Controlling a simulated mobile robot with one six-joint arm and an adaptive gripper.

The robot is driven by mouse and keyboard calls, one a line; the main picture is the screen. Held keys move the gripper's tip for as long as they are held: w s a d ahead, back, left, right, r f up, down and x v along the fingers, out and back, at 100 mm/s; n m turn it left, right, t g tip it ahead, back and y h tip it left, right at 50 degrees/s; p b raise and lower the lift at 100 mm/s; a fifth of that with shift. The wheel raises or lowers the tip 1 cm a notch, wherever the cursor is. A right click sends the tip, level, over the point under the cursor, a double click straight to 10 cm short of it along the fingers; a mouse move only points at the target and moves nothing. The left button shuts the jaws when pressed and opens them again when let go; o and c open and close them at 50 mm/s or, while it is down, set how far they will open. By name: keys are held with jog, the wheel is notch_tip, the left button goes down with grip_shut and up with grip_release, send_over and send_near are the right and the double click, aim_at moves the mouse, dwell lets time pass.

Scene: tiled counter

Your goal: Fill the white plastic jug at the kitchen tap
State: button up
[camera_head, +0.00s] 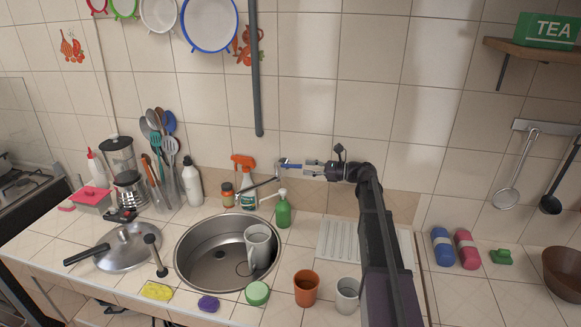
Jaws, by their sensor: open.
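The white jug (258,244) stands in the round steel sink (186,252), at its right side. My gripper (292,165) is open and points left at the top of the tap. Its fingertips are beside or around the small blue-marked part there; I cannot tell whether they touch it. No water stream is visible. The inside of the jug is too small to read.
A green soap bottle (283,212) and an orange-topped spray bottle (245,180) stand behind the sink.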

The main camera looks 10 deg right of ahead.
aim_at(292, 165)
jog(key=shift+x, duration=3.1)
grip_shut()
